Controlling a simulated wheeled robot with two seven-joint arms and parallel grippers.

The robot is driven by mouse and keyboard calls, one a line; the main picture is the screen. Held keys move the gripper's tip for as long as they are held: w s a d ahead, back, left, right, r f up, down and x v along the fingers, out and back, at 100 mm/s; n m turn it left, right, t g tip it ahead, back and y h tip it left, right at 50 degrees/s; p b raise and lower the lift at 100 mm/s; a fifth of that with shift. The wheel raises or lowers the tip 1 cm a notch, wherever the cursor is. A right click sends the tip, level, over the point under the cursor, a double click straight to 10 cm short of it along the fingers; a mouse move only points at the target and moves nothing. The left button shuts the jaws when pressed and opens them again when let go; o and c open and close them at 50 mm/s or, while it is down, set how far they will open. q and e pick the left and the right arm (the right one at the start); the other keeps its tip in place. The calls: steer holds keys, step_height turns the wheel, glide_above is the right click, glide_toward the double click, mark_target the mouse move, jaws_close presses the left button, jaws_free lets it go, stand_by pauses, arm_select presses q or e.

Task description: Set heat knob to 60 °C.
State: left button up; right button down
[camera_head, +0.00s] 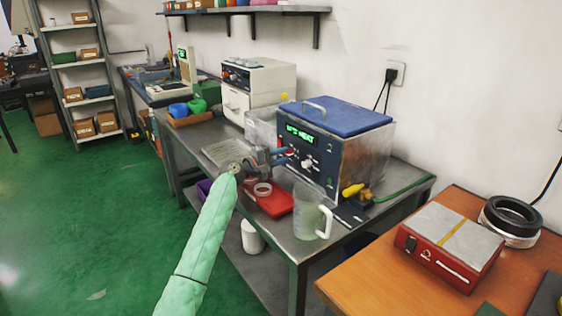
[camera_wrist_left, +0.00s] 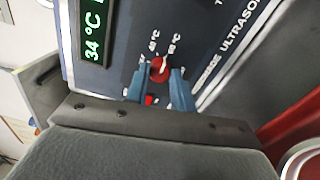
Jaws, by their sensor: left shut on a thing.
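The ultrasonic bath (camera_head: 340,150) is a steel box with a dark blue front panel and a blue lid, on the grey bench. Its green display (camera_head: 300,134) ends in "HEAT"; in the left wrist view the display (camera_wrist_left: 93,35) reads 34 °C. The red heat knob (camera_wrist_left: 159,69) sits on the panel with small temperature labels around it, too blurred to read surely. A pale pointer mark on it slants toward the right-hand label. My left gripper (camera_head: 286,153) is at the panel, its blue fingers (camera_wrist_left: 160,82) shut on either side of this knob. My right gripper is out of view.
A red hotplate (camera_head: 450,245) stands on the wooden table at right.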

arm_select(q)
steer(key=shift+f+m+b, duration=0.15)
steer(key=shift+m+b, duration=0.55)
steer(key=o, duration=1)
steer(key=shift+a, duration=0.1)
steer(key=shift+v, duration=3.8)
